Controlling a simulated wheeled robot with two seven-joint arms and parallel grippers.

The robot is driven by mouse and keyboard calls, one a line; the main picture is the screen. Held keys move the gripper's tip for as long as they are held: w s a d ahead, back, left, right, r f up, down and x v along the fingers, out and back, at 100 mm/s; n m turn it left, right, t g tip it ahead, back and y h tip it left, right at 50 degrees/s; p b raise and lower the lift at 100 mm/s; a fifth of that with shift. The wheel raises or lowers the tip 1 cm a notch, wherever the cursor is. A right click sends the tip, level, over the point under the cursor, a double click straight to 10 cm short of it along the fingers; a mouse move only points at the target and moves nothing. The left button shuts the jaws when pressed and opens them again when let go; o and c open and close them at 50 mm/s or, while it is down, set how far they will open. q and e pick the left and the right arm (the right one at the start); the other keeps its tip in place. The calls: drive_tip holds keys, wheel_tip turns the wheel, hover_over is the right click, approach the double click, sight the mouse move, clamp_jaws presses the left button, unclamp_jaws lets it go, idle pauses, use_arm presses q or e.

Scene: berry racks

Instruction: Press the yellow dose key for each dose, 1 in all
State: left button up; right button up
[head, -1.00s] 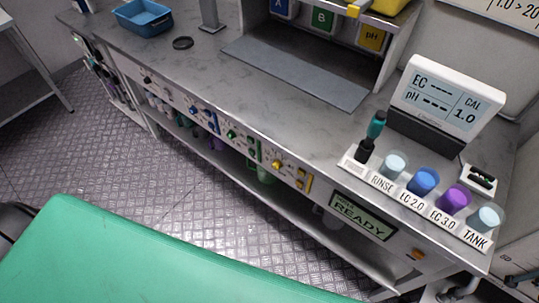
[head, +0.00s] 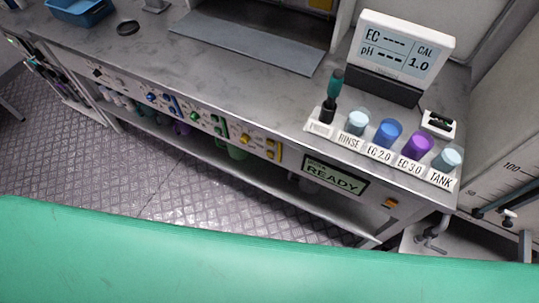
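The yellow dose key (head: 270,151) is on the front panel of the grey bench, at the right end of a row of knobs and keys. A yellow knob (head: 246,139) sits just left of it. A green key and knob (head: 216,125) and a blue key and knob (head: 164,100) are further left on the same panel. The display (head: 334,177) right of the yellow key reads READY. Neither of my grippers shows in the head view.
A meter (head: 402,50) stands on the bench behind a rack of cups labelled RINSE, EC 2.0, EC 3.0 and TANK (head: 441,180). A blue tray (head: 79,10) is at the back left. A green surface (head: 250,270) fills the foreground. An orange button (head: 390,203) is right of the display.

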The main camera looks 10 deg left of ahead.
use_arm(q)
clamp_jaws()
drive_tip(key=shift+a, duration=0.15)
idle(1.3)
